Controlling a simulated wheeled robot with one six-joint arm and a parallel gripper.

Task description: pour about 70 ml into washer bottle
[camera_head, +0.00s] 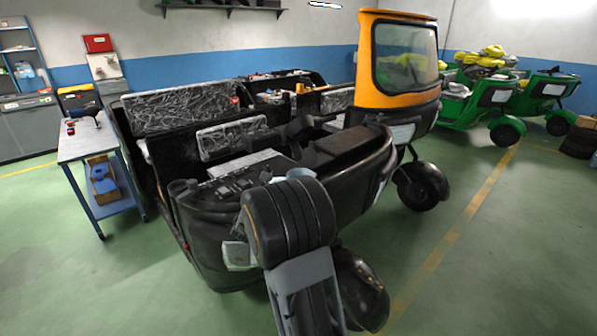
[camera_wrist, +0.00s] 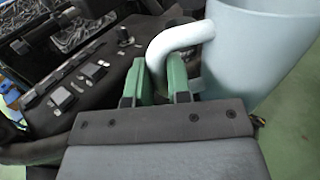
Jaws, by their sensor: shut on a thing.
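A pale blue jug (camera_wrist: 255,50) fills the upper right of the wrist view, its curved handle (camera_wrist: 185,36) on its left side. My gripper (camera_wrist: 157,78), with green fingers, is shut on this handle. The jug looks roughly upright; its contents are hidden. In the head view a small part of the pale blue jug (camera_head: 300,173) shows above my dark arm, which hides the gripper. The jug is over or beside the black front of an open rickshaw body (camera_head: 215,215). I cannot make out the washer bottle for certain; a dark round neck (camera_wrist: 182,22) shows behind the handle.
A black panel with switches (camera_wrist: 75,85) lies left of the gripper. A blue-framed workbench (camera_head: 85,140) stands left of the rickshaw. An orange-topped cab (camera_head: 400,15) stands behind right, with green rickshaws (camera_head: 465,105) farther back.

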